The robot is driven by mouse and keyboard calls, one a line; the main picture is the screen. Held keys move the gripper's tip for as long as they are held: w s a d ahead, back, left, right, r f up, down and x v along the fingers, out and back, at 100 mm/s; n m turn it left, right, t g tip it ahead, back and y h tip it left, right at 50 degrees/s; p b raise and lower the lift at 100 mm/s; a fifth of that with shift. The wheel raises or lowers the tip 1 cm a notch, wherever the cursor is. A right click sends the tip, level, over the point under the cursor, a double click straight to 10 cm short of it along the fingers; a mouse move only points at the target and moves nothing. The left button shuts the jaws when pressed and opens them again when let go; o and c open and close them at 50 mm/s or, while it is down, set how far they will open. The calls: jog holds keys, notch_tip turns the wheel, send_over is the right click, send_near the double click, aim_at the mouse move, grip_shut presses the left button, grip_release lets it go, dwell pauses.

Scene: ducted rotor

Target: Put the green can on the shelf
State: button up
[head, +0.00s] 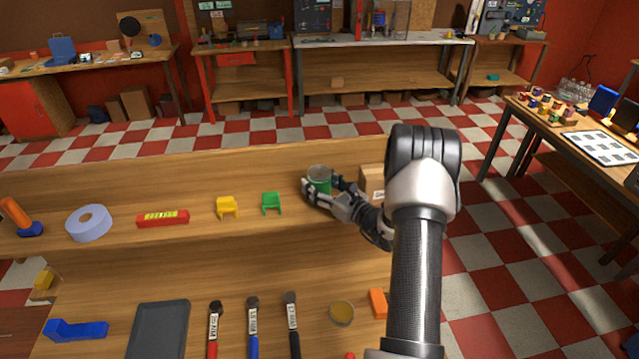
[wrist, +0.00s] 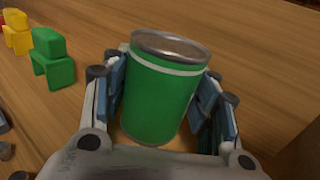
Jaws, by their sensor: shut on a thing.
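The green can (head: 320,180) has a silver top and a white band, and it stands upright or nearly so at the raised wooden shelf (head: 270,230). My gripper (head: 326,188) is around the can, with a finger on each side. In the wrist view the can (wrist: 160,92) sits between the padded fingers of my gripper (wrist: 160,105), which is shut on it. The can's lower end is partly hidden by the gripper, so I cannot tell whether it touches the shelf.
On the shelf, left of the can, are a small green chair (head: 271,203), a yellow chair (head: 228,207), a red level (head: 163,218) and a tape roll (head: 89,223). A cardboard box (head: 372,181) is close right.

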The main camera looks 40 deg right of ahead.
jog(key=shift+r, duration=0.15)
jog(key=o, duration=1)
jog(key=shift+f, duration=0.2)
